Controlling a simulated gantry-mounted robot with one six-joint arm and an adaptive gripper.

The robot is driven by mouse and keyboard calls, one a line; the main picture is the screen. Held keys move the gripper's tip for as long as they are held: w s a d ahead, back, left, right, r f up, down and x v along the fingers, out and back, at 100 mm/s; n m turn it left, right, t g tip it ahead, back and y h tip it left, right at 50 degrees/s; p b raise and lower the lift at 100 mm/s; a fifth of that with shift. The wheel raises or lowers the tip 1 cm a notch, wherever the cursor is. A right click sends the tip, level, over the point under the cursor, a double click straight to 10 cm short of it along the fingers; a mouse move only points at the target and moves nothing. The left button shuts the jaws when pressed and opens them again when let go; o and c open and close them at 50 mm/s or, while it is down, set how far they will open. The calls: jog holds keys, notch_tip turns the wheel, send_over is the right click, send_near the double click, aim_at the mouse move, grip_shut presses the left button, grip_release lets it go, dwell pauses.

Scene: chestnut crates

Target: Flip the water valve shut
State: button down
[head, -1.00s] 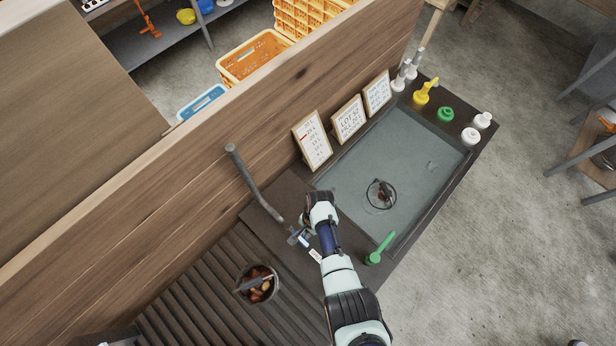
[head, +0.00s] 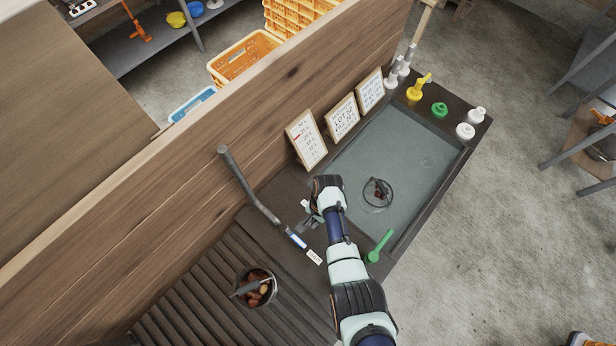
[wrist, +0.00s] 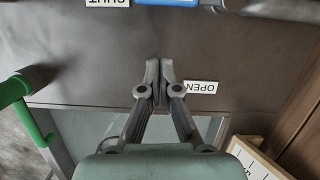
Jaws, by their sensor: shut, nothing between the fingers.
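The water valve has a blue handle (head: 297,239) at the lower end of a grey pipe (head: 245,182). The handle lies in line with the pipe and points at the SHUT label (head: 314,257). In the wrist view the blue handle (wrist: 168,2) and the upside-down SHUT label (wrist: 108,3) are cut off at the top edge.
A sink basin (head: 412,205) with a round drain item (head: 377,193) lies right of my arm. A green-handled tool (head: 380,245) stands on its near edge. Framed signs (head: 306,140) line the wooden wall (head: 170,170). A pot (head: 243,296) sits on the slatted board.

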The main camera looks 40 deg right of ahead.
jog(key=v, duration=0.7)
jog(key=shift+r+p, duration=0.2)
jog(key=shift+p, duration=0.25)
jog(key=shift+s, duration=0.1)
jog(key=w+a+r+n+t+h+p, duration=0.25)
jog(key=w+a+r+n, duration=0.2)
jog(key=r, duration=0.55)
jog(key=w+a+r+n+t+h+p, duration=0.1)
jog(key=w+a+r+n+t+p, duration=0.25)
jog(key=r, duration=0.65)
jog(key=s+a+r+n+t+p, duration=0.1)
jog(key=a+r, duration=0.4)
jog(key=r, duration=0.7)
jog(key=s+a+r+n+t, duration=0.3)
jog(key=a+r+n+t, duration=0.2)
jog(key=r, duration=0.7)
jog(key=shift+a+r+n+t+y+p, duration=0.2)
jog(key=shift+r+n+t+y+p, duration=0.2)
jog(key=shift+t, duration=0.4)
jog(key=shift+f, duration=0.1)
